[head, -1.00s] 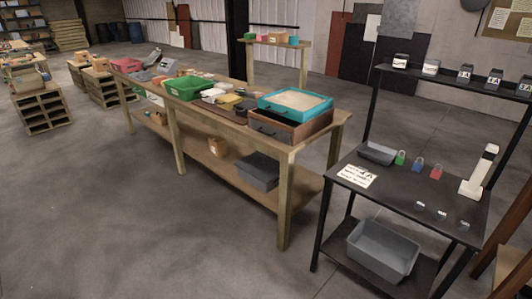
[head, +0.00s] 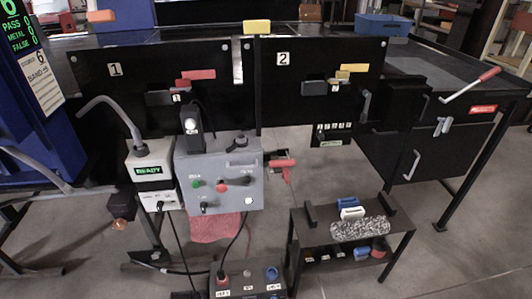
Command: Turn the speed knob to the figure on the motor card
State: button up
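A grey control box (head: 218,178) stands at the middle of the head view, below the black panel marked 1. Its front has a green button (head: 197,184), a red button (head: 222,187) and a small dark knob or switch (head: 207,207) at lower left. The labels are too small to read, so I cannot tell which control is the speed knob or its setting. A white card (head: 45,90) with a printed band figure hangs on the blue cabinet at the left; I cannot tell whether it is the motor card. My gripper is not in view.
Black panels 1 (head: 115,68) and 2 (head: 283,58) stand behind the box. A small white unit with a green READY display (head: 149,170) is left of it. A low black stand (head: 402,222) is at the right. Cables and a switch box (head: 247,283) are below.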

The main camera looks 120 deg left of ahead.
aim_at(161, 204)
jog(key=u, duration=4.6)
jog(key=i+l+u, duration=0.25)
jog(key=i+l, duration=0.9)
